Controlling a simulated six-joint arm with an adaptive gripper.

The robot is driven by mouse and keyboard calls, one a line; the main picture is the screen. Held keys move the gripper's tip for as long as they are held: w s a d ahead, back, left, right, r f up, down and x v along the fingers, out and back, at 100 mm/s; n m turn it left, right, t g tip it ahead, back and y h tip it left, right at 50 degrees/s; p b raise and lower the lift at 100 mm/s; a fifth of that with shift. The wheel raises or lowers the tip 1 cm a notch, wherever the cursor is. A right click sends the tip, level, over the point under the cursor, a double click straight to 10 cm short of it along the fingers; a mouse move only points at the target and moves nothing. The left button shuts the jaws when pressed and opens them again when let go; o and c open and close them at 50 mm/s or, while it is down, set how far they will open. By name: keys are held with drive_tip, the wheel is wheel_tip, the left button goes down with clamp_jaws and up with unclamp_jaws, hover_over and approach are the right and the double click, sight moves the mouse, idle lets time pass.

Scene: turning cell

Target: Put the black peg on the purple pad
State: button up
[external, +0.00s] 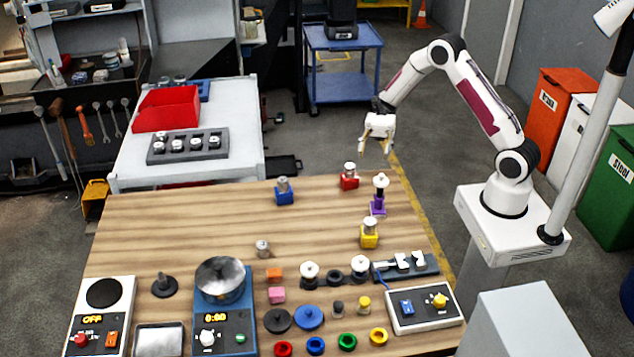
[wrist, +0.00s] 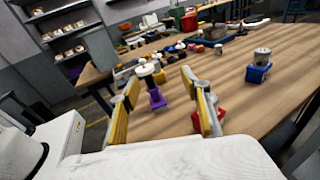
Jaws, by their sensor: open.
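My gripper (external: 375,146) is open and empty, held above the far edge of the wooden table. In the wrist view its two yellow-padded fingers (wrist: 160,84) are spread wide. A purple block (external: 378,208), the only purple thing I make out, stands on the table below and right of the gripper. A white-topped piece (external: 380,181) stands on it. In the wrist view the purple block (wrist: 157,99) shows between the fingers, farther off. A small dark peg (external: 337,307) stands near the table front; whether it is the black peg I cannot tell.
Red (external: 349,182), blue (external: 284,197) and yellow (external: 369,239) blocks with metal pieces on top stand near the purple one. A scale (external: 222,325), a control box (external: 425,309), several rings and discs crowd the front. The left-middle tabletop is clear.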

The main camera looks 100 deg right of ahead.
drive_tip(key=w+r+m+t+h, duration=0.3)
drive_tip(key=w+r+m+h, duration=0.1)
drive_tip(key=w+m, duration=0.25)
drive_tip(key=w+r+m+t+h, duration=0.3)
drive_tip(key=w+r+m+h, duration=0.2)
drive_tip(key=w, duration=0.3)
wheel_tip(320, 180, up, 10)
drive_tip(key=s+f+m+t+h, duration=0.1)
drive_tip(key=s+m+h, duration=0.1)
drive_tip(key=m+h, duration=0.95)
drive_tip(key=s+a+f+m+g+y, duration=0.1)
drive_tip(key=s+a+f+m+g, duration=0.1)
drive_tip(key=s+a+m, duration=0.3)
drive_tip(key=s+a+f+m+g+y, duration=0.2)
drive_tip(key=s+a+f+m+g, duration=0.1)
drive_tip(key=s+m, duration=0.9)
drive_tip(key=s+a+f+m+g+y, duration=0.2)
drive_tip(key=s+a+m, duration=0.5)
drive_tip(key=s, duration=0.8)
wheel_tip(320, 180, down, 2)
drive_tip(key=shift+a+f+m+g, duration=0.1)
drive_tip(key=shift+a+m+g, duration=0.2)
drive_tip(key=shift+m+g, duration=0.35)
